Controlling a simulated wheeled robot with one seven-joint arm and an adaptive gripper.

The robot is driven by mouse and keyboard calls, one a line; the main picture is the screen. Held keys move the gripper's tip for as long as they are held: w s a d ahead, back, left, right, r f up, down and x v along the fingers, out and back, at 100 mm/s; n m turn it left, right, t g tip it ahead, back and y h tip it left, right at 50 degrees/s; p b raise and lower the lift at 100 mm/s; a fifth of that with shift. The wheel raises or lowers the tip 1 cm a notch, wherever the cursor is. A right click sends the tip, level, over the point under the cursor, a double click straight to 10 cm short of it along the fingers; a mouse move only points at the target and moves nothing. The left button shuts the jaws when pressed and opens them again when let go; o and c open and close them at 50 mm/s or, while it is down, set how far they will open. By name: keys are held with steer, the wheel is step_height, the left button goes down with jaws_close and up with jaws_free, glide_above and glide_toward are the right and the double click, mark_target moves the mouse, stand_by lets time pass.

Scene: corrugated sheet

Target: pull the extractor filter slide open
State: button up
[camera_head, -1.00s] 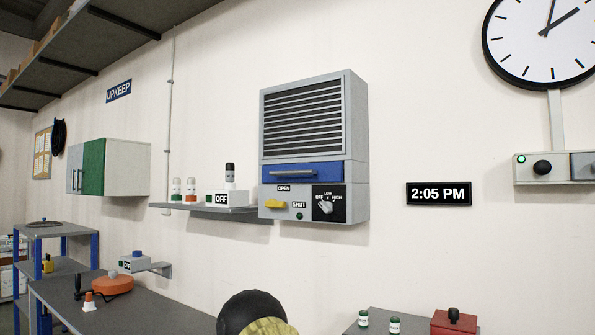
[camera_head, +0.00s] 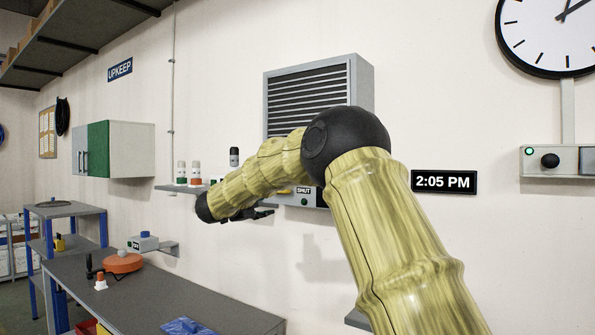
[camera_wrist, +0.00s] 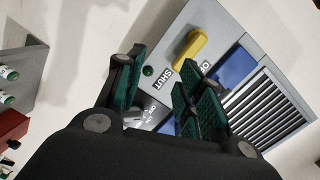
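The extractor (camera_head: 368,95) is a grey wall-mounted box with a dark louvre (camera_head: 305,95) in its upper part. My arm hides the blue filter slide in the head view. Part of the blue slide (camera_wrist: 236,68) shows in the wrist view, beside the louvre (camera_wrist: 268,105). A yellow lever (camera_wrist: 188,48) sits near the SHUT and OPEN labels. My gripper (camera_head: 255,213) is in front of and below the extractor's left side. In the wrist view my gripper (camera_wrist: 157,78) is open, its green-padded fingers apart with nothing held. The fingers partly hide the dial and the slide.
A shelf with small bottles (camera_head: 182,172) is left of the extractor, near my gripper. A bench (camera_head: 150,295) below holds an orange round item (camera_head: 122,263) and a blue item (camera_head: 188,326). A clock display (camera_head: 443,182) hangs at right.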

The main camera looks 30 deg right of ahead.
steer(key=s+d+r+m+g, duration=0.1)
steer(key=s+d+r+m, duration=0.15)
steer(key=r, duration=0.55)
steer(key=s+d+r+m+g, duration=0.1)
steer(key=s+r+m, duration=0.15)
steer(key=r, duration=0.65)
steer(key=p+x, duration=0.4)
steer(key=x, duration=0.6)
steer(key=shift+w+d+f+p, duration=0.1)
steer(key=shift+w+d+p, duration=0.15)
steer(key=shift+w+p, duration=0.05)
jaws_close()
